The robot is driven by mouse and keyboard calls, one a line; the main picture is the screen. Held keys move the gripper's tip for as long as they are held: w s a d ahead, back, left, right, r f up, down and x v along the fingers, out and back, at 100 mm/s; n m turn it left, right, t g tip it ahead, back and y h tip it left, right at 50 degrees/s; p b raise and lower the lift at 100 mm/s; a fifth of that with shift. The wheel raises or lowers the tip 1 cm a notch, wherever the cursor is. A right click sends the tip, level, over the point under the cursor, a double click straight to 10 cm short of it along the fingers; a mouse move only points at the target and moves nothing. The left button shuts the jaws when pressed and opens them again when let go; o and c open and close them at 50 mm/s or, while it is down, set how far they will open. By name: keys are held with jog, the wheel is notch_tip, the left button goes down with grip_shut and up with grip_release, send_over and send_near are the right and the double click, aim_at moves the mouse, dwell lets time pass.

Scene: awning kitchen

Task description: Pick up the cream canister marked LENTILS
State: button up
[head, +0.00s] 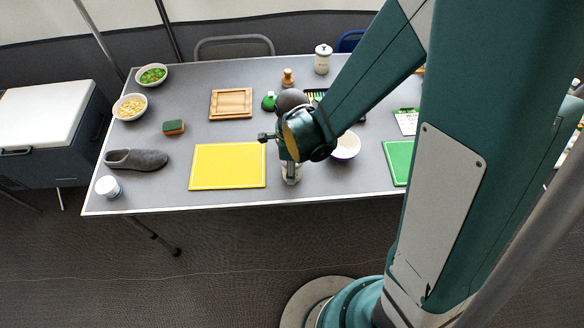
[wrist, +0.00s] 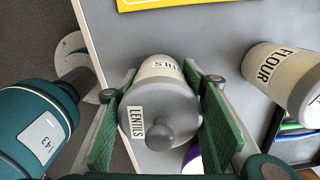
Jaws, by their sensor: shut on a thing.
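The cream canister marked LENTILS (wrist: 160,100) is seen from above in the wrist view, with its grey lid and round knob toward the camera. My gripper (wrist: 160,108) has its green pads on both sides of it and is shut on it. In the head view, part of the canister (head: 291,173) shows below my gripper (head: 290,160), by the table's front edge and right of the yellow board. My wrist hides its upper part there. I cannot tell whether its base touches the table.
A canister marked FLOUR (wrist: 282,75) stands close by on the right in the wrist view. A grey slipper (head: 137,159) and white tub (head: 108,187) lie left.

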jog(key=shift+r, duration=0.15)
jog(key=shift+r+p, duration=1.5)
jog(key=shift+r, duration=3.35)
jog(key=shift+a, duration=0.1)
